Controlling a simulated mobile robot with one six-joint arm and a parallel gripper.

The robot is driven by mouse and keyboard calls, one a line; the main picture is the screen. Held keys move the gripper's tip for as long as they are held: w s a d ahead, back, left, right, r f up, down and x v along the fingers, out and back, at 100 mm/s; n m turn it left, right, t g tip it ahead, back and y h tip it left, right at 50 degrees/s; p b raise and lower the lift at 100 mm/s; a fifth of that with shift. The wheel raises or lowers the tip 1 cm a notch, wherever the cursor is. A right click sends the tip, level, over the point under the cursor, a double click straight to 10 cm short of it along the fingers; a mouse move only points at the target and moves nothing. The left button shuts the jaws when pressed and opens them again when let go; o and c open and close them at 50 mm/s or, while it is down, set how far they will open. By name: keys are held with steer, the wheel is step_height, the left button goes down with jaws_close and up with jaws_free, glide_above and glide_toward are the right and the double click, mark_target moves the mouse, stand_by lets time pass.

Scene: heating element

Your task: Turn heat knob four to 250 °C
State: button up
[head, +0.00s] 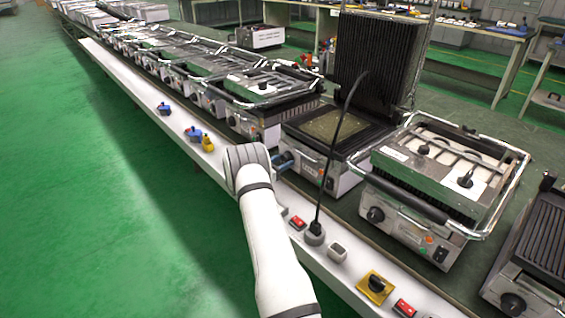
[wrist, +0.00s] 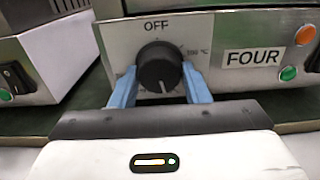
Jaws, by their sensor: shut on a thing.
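Heat knob four (wrist: 159,66) is a round black knob on the steel front panel (wrist: 215,25) of a contact grill, left of the label FOUR (wrist: 254,57). OFF is printed above it, and a small °C mark (wrist: 199,50) at its upper right is hard to read. A pale line on the knob points down. My gripper (wrist: 160,72) has its blue fingers on both sides of the knob, shut on it. In the head view my gripper (head: 284,161) is at the front of the grill with the raised lid (head: 368,62); the knob is hidden there.
An orange light (wrist: 305,35) and a green light (wrist: 289,73) sit right of the label. A black cable (head: 333,145) runs down to a grey plug (head: 314,234) on the white ledge (head: 350,268). Another grill (head: 440,185) stands to the right. The green floor is clear at left.

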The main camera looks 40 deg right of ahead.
steer(key=c, duration=0.4)
steer(key=shift+b, duration=0.45)
steer(key=m+b, duration=0.2)
steer(key=shift+f+b, duration=0.2)
steer(key=shift+b, duration=0.2)
steer(key=m+b, duration=0.3)
steer(key=b, duration=0.2)
steer(key=shift+d+m, duration=0.1)
steer(key=shift+m, duration=0.3)
steer(key=shift+r+m+b, duration=0.3)
steer(key=shift+m+b, duration=0.7)
steer(key=shift+b, duration=0.15)
steer(key=o, duration=1)
